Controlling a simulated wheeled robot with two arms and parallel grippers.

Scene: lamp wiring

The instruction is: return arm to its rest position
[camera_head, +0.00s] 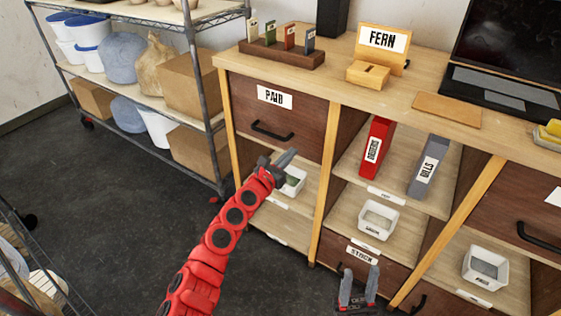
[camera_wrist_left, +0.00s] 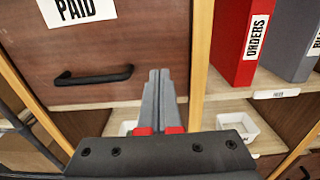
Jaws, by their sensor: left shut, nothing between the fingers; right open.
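My red left arm (camera_head: 222,235) reaches in from the lower left in the head view. Its left gripper (camera_head: 286,158) is shut and empty in front of the desk, just below the closed PAID drawer (camera_head: 275,113). In the left wrist view the fingers of the left gripper (camera_wrist_left: 158,75) lie side by side, with the PAID drawer (camera_wrist_left: 110,50) behind them. My right gripper (camera_head: 359,280) is open and empty at the bottom of the head view, in front of the STACK drawer (camera_head: 345,250). Most of my right arm is out of view.
The desk holds a FERN sign (camera_head: 383,39), a card rack (camera_head: 268,54) and a laptop (camera_head: 495,85). Below stand a red ORDERS binder (camera_head: 375,147), a grey BILLS binder (camera_head: 428,165) and white bins (camera_head: 378,219). A wire rack (camera_head: 190,60) stands left; dark floor (camera_head: 120,220) is open.

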